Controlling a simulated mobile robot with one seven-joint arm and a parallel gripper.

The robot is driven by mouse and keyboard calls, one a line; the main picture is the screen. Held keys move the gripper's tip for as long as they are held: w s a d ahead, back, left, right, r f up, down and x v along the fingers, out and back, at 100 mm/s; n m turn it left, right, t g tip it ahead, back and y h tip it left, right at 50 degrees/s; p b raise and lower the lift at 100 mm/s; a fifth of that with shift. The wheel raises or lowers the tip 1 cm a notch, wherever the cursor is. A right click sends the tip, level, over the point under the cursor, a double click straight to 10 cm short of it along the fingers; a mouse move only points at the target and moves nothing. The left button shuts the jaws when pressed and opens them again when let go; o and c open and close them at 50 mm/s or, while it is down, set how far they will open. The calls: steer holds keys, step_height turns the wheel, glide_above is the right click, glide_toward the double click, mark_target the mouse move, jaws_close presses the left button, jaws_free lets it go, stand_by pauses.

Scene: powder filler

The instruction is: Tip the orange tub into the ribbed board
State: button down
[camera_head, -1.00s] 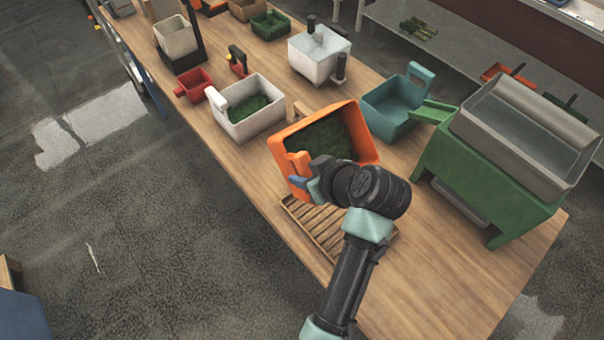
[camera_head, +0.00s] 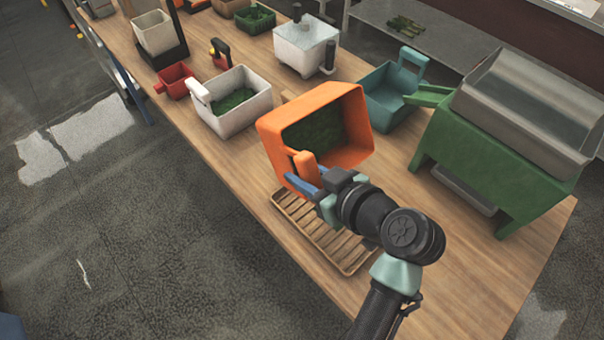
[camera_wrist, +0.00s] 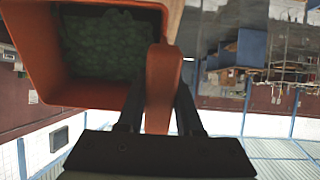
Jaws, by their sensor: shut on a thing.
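The orange tub (camera_head: 345,157) is held above the ribbed board, with dark green stuff (camera_head: 314,128) inside. Its open side is tilted toward the head camera. My gripper (camera_head: 308,172) is shut on the tub's orange handle, which sits between the two fingers in the wrist view (camera_wrist: 158,100). The wrist view also shows the tub's inside wall (camera_wrist: 35,45) and the green contents. The ribbed board (camera_head: 335,247) is a wooden slatted tray flat on the table below the tub. Its far part is hidden by the tub and its right part by my arm.
A white bin (camera_head: 243,110) with green contents stands left of the tub. A teal bin (camera_head: 392,103) stands close behind it on the right. A green machine with a grey hopper (camera_head: 528,110) fills the right end. The front right of the table (camera_head: 490,275) is bare.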

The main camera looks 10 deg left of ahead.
mark_target(310, 164)
steer(key=shift+s+d+f+t+y+b, duration=0.3)
steer(key=shift+f+y+b, duration=0.2)
steer(key=shift+b, duration=1.3)
steer(key=shift+s+d+f+t+y+b, duration=0.25)
steer(key=shift+d+f+t+y+b, duration=0.25)
steer(key=shift+b, duration=1.25)
steer(key=shift+s+d+f+t+y+b, duration=0.3)
steer(key=shift+f+b, duration=0.35)
steer(key=shift+b, duration=1.15)
steer(key=shift+a+r, duration=0.1)
steer(key=shift+r, duration=0.1)
steer(key=shift+r, duration=0.15)
step_height(310, 164, up, 8)
steer(key=p, duration=0.5)
steer(key=shift+p, duration=0.4)
steer(key=shift+f, duration=0.25)
